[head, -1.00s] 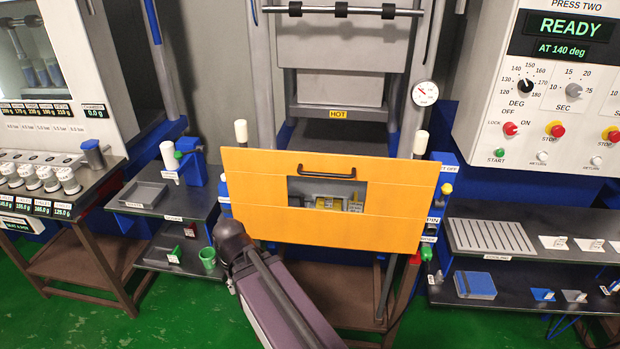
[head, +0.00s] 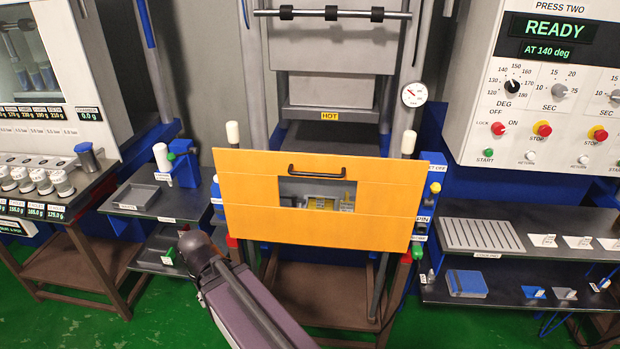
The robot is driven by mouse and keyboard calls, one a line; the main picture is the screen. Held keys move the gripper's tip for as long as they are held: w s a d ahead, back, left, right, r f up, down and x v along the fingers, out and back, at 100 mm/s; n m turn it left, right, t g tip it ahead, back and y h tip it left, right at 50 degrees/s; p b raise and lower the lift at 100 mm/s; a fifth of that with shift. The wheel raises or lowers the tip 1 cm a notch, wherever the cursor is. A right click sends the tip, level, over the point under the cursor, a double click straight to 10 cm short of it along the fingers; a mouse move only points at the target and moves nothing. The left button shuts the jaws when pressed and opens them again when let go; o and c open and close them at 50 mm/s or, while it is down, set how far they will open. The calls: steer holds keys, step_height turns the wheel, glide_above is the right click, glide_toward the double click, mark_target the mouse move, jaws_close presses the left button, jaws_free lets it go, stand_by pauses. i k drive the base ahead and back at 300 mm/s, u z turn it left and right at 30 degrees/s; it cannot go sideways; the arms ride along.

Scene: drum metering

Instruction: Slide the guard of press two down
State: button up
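The guard of press two is a wide orange panel (head: 250,225) with a small window and a black bar handle (head: 318,170) near its top edge. It hangs in front of the press between two posts with white tops, the left post (head: 233,135) and the right post (head: 408,143), which rise above its upper edge. Through the window, part of a yellow and grey item (head: 322,203) shows. My arm reaches in from the bottom, its dark joint close to the guard's lower left corner in the picture. My gripper is not visible.
A hot-marked platen (head: 330,114) is above the guard. The press control panel (head: 555,100) at right reads READY, AT 140 deg. A shelf with a grey tray (head: 137,196) stands left, and a shelf with a slotted rack (head: 478,236) right. Green floor is open in front.

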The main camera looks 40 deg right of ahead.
mark_target(389, 191)
steer(key=u, duration=0.1)
steer(key=k, duration=1.95)
steer(key=z, duration=0.95)
steer(key=i, duration=1)
steer(key=z, duration=0.1)
